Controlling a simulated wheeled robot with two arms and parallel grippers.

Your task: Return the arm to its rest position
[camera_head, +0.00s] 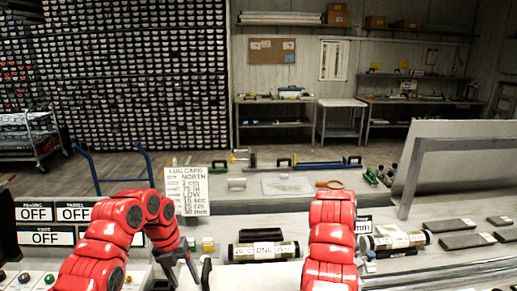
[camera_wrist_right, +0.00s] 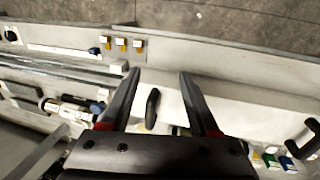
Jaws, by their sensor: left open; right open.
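My left arm (camera_head: 100,246) comes in from the lower left of the head view and bends down over the bench. Its dark gripper (camera_head: 190,272) is open, with nothing seen between the fingers, left of a dark core tube with a white label (camera_head: 264,251). My right arm (camera_head: 332,240) rises from the bottom of the head view, right of that tube; its gripper cannot be made out there. In the right wrist view my right gripper (camera_wrist_right: 160,78) has its two fingers apart. A dark handle-like piece (camera_wrist_right: 152,106) shows between them, and I cannot tell how far below it lies.
A log card (camera_head: 187,189) stands behind my left arm. A second labelled tube (camera_head: 395,241) and dark flat blocks (camera_head: 450,225) lie at right. A grey panel (camera_head: 455,160) stands at the right back. OFF signs (camera_head: 45,237) are at left.

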